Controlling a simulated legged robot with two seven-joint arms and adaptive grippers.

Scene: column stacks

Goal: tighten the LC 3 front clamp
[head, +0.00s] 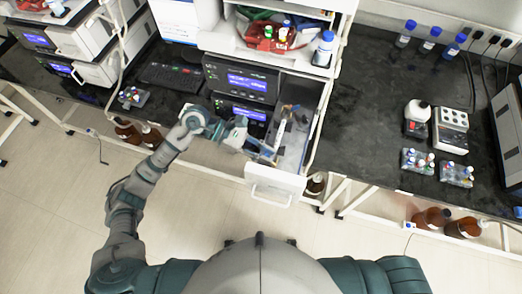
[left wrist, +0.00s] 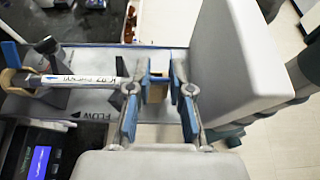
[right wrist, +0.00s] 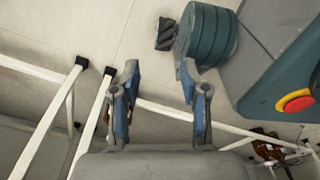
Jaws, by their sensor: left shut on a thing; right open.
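In the left wrist view a pulled-out tray (left wrist: 95,108) carries a white column (left wrist: 85,79) with upside-down print too small to read surely. A tan and blue block (left wrist: 157,90), apparently the front clamp, sits beyond the column's end. My left gripper (left wrist: 159,80) has its blue fingers on both sides of this block and is shut on it. In the head view my left gripper (head: 258,147) is at the left side of the open drawer (head: 275,186) and hides part of its inside. My right gripper (right wrist: 160,85) is open and empty over the floor.
A red bottle tray (head: 270,40) is on top. The dark bench at right holds vial racks (head: 417,161) and a white device (head: 452,118). Brown bottles (head: 430,217) stand under the bench.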

